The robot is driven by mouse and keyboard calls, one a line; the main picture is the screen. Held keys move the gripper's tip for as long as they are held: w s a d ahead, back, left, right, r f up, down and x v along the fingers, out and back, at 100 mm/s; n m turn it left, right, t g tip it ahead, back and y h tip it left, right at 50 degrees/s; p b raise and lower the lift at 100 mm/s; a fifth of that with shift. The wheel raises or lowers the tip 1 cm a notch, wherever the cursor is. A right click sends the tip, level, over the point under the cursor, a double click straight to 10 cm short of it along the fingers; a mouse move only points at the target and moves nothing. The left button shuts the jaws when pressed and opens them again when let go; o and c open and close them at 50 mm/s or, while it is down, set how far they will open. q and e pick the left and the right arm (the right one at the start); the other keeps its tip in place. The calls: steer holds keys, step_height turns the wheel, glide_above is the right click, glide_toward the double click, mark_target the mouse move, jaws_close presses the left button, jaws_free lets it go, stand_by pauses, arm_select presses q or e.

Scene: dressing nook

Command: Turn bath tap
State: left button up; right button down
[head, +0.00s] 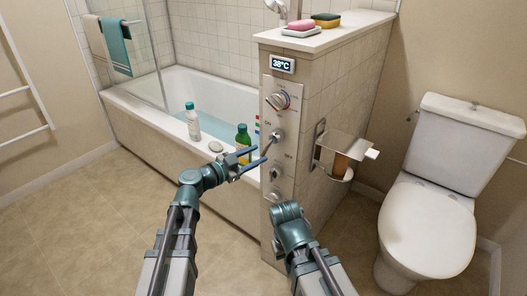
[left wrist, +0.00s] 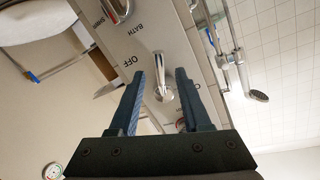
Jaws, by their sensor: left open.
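The panel (head: 266,190) on the end of the half-wall carries several chrome controls. A chrome lever tap (head: 277,135) sits on it beside the ON and OFF labels. My left gripper (head: 262,153) is open in front of the panel, by this lever. In the left wrist view the lever (left wrist: 160,75) shows between the two open fingertips (left wrist: 160,73), near the word OFF; I cannot tell whether they touch it. A control (left wrist: 118,8) marked BATH and SHOWER is beyond it. My right arm is folded at the bottom middle; its gripper does not show.
A bathtub (head: 125,99) with water is behind the gripper, with a white bottle (head: 192,122) and a green bottle (head: 243,142) on its rim. A toilet (head: 428,220) stands at right. The floor at left is clear.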

arm_select(q)
steer(key=v, duration=0.9)
steer(key=shift+s+a, duration=0.2)
steer(key=s+d+f+n+g+y, duration=0.2)
steer(key=s+d+f+g+y, duration=0.1)
steer(key=s+d+f+g, duration=0.65)
steer(key=s+a+f+n+g+y, duration=0.3)
steer(key=s+f+n+y, duration=0.55)
steer(key=f+y, duration=0.2)
step_height(320, 180, up, 29)
steer(key=p, duration=2.9)
steer(key=shift+s+a+p, duration=0.25)
steer(key=shift+a+p, duration=0.05)
steer(key=shift+a, duration=0.1)
steer(key=shift+f+m+t, duration=0.1)
steer(key=shift+m+t, duration=0.15)
